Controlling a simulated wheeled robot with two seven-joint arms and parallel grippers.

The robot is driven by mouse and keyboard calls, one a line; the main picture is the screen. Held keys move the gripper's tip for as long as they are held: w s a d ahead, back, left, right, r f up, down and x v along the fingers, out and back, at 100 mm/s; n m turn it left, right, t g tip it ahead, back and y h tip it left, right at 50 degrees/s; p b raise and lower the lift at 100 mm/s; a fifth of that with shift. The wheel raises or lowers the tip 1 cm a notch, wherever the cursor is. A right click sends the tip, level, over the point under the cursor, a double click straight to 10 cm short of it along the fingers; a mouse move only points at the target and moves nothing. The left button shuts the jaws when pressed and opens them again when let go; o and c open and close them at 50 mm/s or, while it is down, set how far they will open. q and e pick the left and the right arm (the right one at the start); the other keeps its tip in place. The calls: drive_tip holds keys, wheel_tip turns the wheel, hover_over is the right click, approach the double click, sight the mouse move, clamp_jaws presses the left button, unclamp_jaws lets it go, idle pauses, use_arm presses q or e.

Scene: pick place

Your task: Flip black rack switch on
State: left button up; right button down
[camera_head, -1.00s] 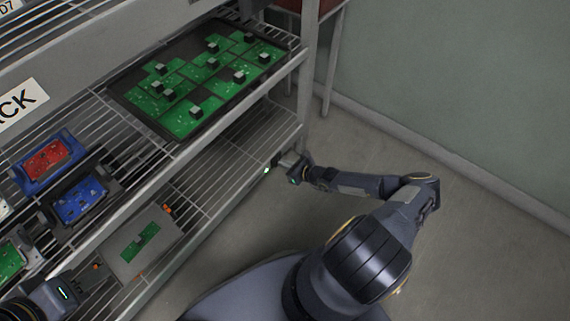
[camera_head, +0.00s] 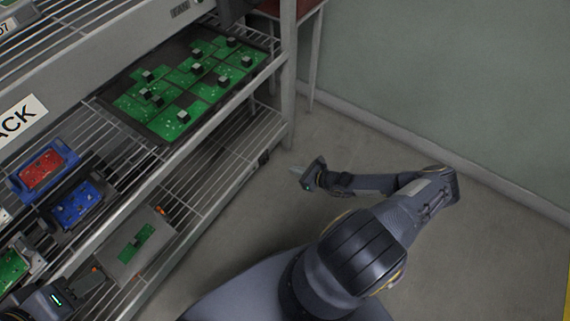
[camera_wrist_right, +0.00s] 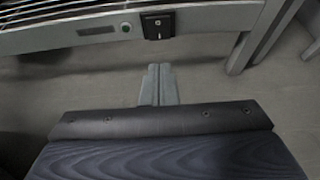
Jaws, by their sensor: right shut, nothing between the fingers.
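The black rack switch (camera_wrist_right: 158,24) sits on the grey front rail of the lower shelf in the right wrist view, with a small pale mark on its face. A dull green round indicator (camera_wrist_right: 126,27) is left of it. In the head view the switch (camera_head: 264,158) is a small dark block near the rail's right end. My right gripper (camera_head: 297,171) is shut and empty, out in front of the switch and apart from it. Its fingers (camera_wrist_right: 159,72) point at the rail just below the switch. My left gripper (camera_head: 82,284) is at the lower left, its fingers unclear.
A tray of green boards (camera_head: 133,114) lies on the upper shelf. A grey case (camera_head: 118,262) is on the lower shelf. A rack post (camera_head: 289,75) stands beyond the switch. Floor right of the rack is clear.

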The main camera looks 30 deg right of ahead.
drive_tip(key=shift+v, duration=1.15)
drive_tip(key=shift+s+f+b, duration=0.25)
drive_tip(key=shift+f+b, duration=0.45)
drive_tip(key=shift+b, duration=0.5)
drive_tip(key=b, duration=0.6)
approach(265, 159)
drive_tip(key=w+a+f, duration=0.1)
drive_tip(key=w+f, duration=0.4)
drive_tip(key=shift+w+a, duration=0.2)
drive_tip(key=shift+a, duration=0.2)
